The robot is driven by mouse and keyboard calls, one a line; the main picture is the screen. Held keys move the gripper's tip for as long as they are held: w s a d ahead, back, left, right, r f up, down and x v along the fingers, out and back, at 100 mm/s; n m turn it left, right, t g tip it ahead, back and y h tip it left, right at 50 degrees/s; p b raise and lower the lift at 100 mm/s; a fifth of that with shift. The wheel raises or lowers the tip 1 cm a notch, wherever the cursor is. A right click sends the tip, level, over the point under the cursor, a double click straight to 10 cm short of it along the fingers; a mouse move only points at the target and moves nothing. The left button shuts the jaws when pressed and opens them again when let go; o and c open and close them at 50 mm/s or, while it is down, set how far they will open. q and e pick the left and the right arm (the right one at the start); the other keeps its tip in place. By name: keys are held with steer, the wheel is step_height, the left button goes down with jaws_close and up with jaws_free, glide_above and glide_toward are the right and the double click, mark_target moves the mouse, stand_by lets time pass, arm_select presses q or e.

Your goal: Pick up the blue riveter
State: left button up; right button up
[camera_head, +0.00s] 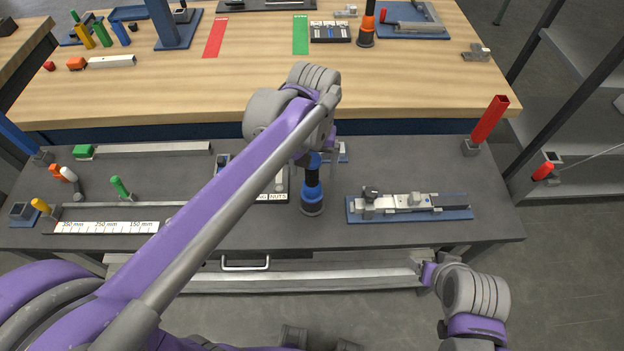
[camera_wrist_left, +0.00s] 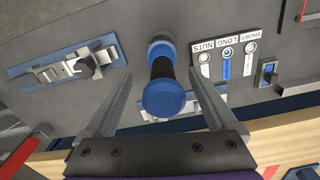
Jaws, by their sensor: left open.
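The blue riveter (camera_head: 312,196) stands upright on the dark grey front bench, with a blue base, a black middle and a blue top. My left gripper (camera_head: 308,172) reaches down over it from above. In the left wrist view the riveter (camera_wrist_left: 164,98) shows between the two spread fingers of the left gripper (camera_wrist_left: 152,75), with a gap on each side. The left gripper is open and holds nothing. My right gripper (camera_head: 422,272) is low at the front right, by the bench's front edge; its jaws are too small and unclear to read.
A blue tray with a metal fixture (camera_head: 410,206) lies right of the riveter. A labelled nuts board (camera_wrist_left: 228,52) lies beside it, partly behind my arm. A red post (camera_head: 490,120) stands at the back right. A wooden table (camera_head: 400,95) lies behind.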

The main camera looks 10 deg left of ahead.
mark_target(312, 179)
arm_select(q)
steer(key=f, duration=0.4)
steer(key=shift+a+f, duration=0.2)
steer(key=shift+f, duration=0.1)
jaws_close()
